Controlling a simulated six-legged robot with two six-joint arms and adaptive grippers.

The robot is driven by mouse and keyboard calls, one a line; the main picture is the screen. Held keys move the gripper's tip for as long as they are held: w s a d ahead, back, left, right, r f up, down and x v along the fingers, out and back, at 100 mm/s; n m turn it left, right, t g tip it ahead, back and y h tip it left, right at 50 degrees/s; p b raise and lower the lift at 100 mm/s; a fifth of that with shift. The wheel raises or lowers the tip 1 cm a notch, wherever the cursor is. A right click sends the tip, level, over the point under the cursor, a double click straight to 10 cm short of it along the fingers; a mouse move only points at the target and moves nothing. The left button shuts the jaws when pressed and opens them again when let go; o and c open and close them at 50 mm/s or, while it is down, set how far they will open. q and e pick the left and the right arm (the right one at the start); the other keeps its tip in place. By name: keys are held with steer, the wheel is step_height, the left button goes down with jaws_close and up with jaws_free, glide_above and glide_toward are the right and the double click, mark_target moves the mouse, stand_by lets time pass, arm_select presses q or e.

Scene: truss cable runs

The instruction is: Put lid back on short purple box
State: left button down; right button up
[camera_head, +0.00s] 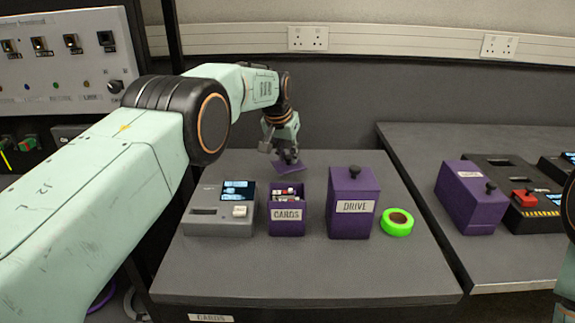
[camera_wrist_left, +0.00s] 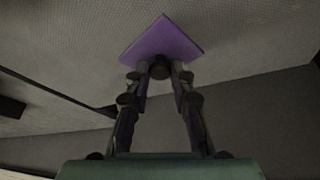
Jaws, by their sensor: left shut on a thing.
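The short purple box (camera_head: 287,218), labelled CARDS, stands open on the grey table with several small items showing inside. My left gripper (camera_head: 288,152) is above and behind this box. It is shut on the dark knob of the purple lid (camera_head: 291,168), which is tilted and apart from the box. In the left wrist view the lid (camera_wrist_left: 163,42) sits beyond the fingertips (camera_wrist_left: 160,74), with the knob between them. My right gripper is not in view; only a piece of an arm shows at the right edge.
A taller purple box (camera_head: 351,205) labelled DRIVE, with its lid on, stands right of the short box. A green tape roll (camera_head: 397,223) lies beside it. A grey device (camera_head: 221,212) stands close on the left. Another purple box (camera_head: 470,198) is on the right table.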

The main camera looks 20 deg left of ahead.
mark_target(287, 158)
arm_select(q)
step_height(287, 158, up, 4)
steer(key=shift+r+p, duration=0.2)
steer(key=shift+p, duration=0.2)
steer(key=r, duration=0.1)
steer(key=r+p, duration=0.1)
steer(key=r, duration=0.2)
steer(key=shift+w+d, duration=0.2)
steer(key=shift+w, duration=0.05)
steer(key=shift+d+r+p, duration=0.2)
steer(key=shift+r+p, duration=0.2)
steer(key=shift+r, duration=0.45)
steer(key=shift+r, duration=0.2)
steer(key=shift+s+d+r+p, duration=0.1)
steer(key=shift+d+r+p, duration=0.15)
steer(key=shift+r+p, duration=0.25)
steer(key=shift+r, duration=0.2)
